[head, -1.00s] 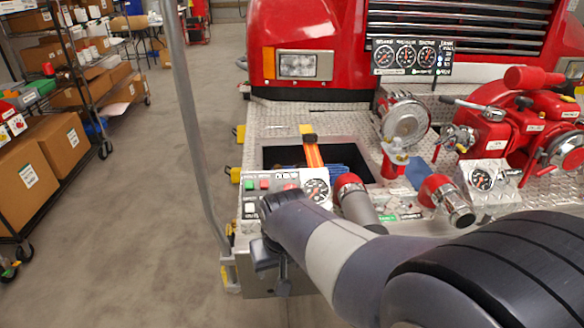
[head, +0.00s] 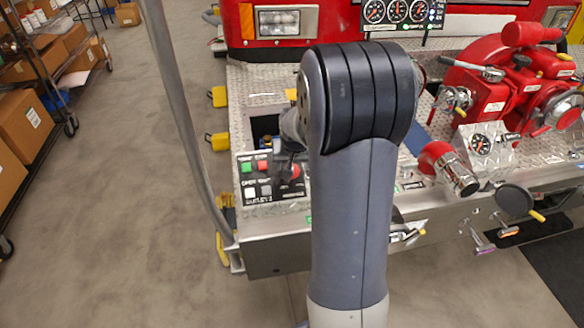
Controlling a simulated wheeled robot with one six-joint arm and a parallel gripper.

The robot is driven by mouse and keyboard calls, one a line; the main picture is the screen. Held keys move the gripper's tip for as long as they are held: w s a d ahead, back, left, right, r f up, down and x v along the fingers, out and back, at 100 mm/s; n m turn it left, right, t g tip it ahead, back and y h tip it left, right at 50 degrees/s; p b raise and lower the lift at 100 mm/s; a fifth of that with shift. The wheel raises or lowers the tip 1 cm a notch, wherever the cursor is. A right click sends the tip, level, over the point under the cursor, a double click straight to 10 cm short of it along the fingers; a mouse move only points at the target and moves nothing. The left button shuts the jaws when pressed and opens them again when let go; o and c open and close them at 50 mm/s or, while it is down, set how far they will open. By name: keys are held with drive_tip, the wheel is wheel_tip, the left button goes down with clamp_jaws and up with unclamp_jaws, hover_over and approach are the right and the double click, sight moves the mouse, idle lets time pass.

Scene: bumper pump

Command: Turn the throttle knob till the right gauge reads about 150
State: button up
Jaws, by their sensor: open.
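My gripper (head: 289,154) shows only in part, as a dark shape over the left control panel. It is open, and my own arm hides much of it. Close by it on the panel is a round red knob (head: 291,171), partly covered; I cannot tell whether they touch or whether this is the throttle knob. Three round dials sit in a row on the gauge panel at the top; the right gauge (head: 419,10) has a dark face, and its reading is too small to make out. Another round gauge (head: 481,144) sits on a silver box at the right.
The control panel (head: 262,217) has green, red and white buttons. A red-capped pipe outlet (head: 448,168), red valve body (head: 512,85) and black round handle (head: 514,200) stand to the right. A grey pole (head: 180,110) rises at the left; open floor lies beyond it.

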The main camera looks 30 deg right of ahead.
sight(293, 169)
drive_tip(key=shift+x, duration=1.95)
drive_tip(key=shift+s, duration=0.1)
drive_tip(key=c, duration=1)
drive_tip(key=shift+o, duration=0.2)
drive_tip(key=shift+f+m+b, duration=0.15)
drive_tip(key=shift+m+b, duration=0.5)
drive_tip(key=shift+m, duration=0.05)
drive_tip(key=o, duration=1)
drive_tip(key=shift+c, duration=0.2)
drive_tip(key=v, duration=1.1)
drive_tip(key=shift+d, duration=0.2)
